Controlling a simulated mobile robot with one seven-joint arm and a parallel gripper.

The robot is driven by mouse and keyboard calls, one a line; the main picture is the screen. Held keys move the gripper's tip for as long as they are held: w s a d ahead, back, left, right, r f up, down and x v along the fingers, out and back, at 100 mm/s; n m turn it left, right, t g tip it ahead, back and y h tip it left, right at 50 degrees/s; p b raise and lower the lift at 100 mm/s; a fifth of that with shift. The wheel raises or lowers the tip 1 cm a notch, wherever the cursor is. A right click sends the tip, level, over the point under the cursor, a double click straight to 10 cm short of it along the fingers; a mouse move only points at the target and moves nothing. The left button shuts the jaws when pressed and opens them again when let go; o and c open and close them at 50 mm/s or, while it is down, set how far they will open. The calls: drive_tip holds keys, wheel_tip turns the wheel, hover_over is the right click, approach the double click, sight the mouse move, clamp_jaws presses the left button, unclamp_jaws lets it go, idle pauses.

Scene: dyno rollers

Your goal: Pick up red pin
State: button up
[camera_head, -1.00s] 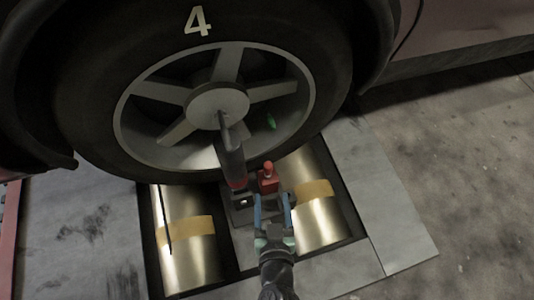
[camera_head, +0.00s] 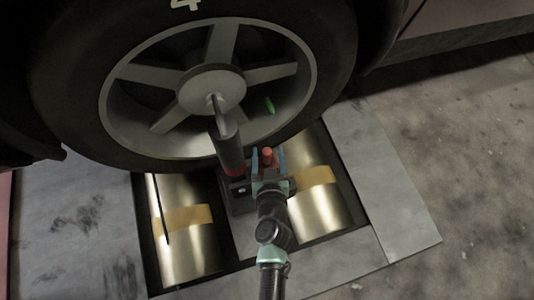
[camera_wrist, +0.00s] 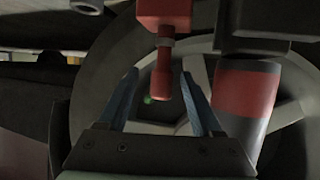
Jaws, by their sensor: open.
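The red pin (camera_head: 267,154) stands up from a red block at the foot of the wheel, between the two rollers. In the wrist view the red pin (camera_wrist: 162,84) hangs head down from the red block (camera_wrist: 166,13), with a grey collar between them. My gripper (camera_head: 268,164) is open, its blue fingers on either side of the pin. In the wrist view my gripper (camera_wrist: 159,78) has the pin's head between its fingers, with a gap on both sides. The red block is mostly hidden behind my gripper in the head view.
A dark cylinder with a red band (camera_wrist: 248,92) stands close beside the pin; it also shows in the head view (camera_head: 229,150). The car wheel (camera_head: 212,85) rises just behind. Brass rollers lie left (camera_head: 185,250) and right (camera_head: 318,205). Open floor lies right.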

drive_tip(key=shift+x, duration=1.85)
drive_tip(key=shift+a, duration=0.1)
clamp_jaws()
